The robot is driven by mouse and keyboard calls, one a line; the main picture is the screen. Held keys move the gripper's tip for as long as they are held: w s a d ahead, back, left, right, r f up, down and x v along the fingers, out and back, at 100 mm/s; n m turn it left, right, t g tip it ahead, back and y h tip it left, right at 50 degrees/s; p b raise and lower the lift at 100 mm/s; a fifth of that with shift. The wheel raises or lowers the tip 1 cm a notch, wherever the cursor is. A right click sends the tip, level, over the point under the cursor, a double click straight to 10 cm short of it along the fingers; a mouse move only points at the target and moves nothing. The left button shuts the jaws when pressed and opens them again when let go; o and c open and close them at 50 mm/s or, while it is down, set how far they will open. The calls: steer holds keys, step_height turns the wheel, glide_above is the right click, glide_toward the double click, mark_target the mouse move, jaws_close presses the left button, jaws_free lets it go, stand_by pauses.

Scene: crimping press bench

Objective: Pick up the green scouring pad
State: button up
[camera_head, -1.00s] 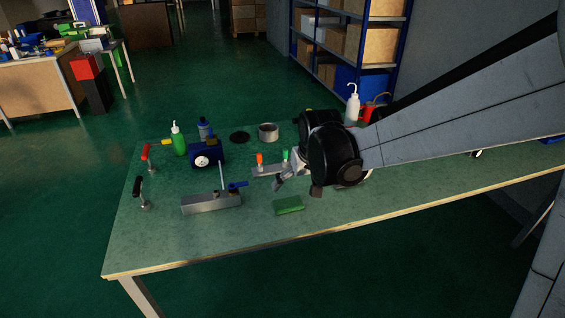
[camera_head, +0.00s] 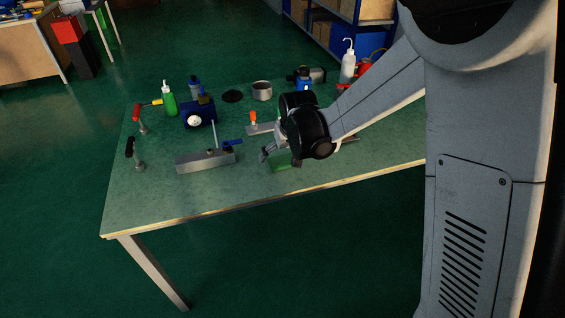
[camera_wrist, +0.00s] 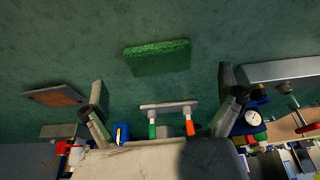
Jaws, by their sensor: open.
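The green scouring pad (camera_head: 281,162) lies flat on the green bench top near its front edge, partly hidden by my wrist in the head view. In the wrist view the whole pad (camera_wrist: 157,57) shows at upper middle, a textured green rectangle. My gripper (camera_wrist: 162,84) is open and empty, its two fingers spread wide to the left and right. In that picture the pad lies just above the gap between the fingertips, and nothing touches it. In the head view my gripper (camera_head: 267,153) is at the pad's left side; its height above the bench is hard to judge.
A grey metal block (camera_head: 205,162) with a blue-handled lever stands left of the pad. A bracket with orange and green tips (camera_wrist: 170,108) is close by. A flat framed plate (camera_wrist: 57,96) lies to one side. A green bottle (camera_head: 171,102) and blue device (camera_head: 198,113) stand farther back.

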mark_target(283, 160)
steer(key=x, duration=0.5)
steer(key=shift+b, duration=0.35)
steer(key=shift+r, duration=0.1)
steer(key=c, duration=0.9)
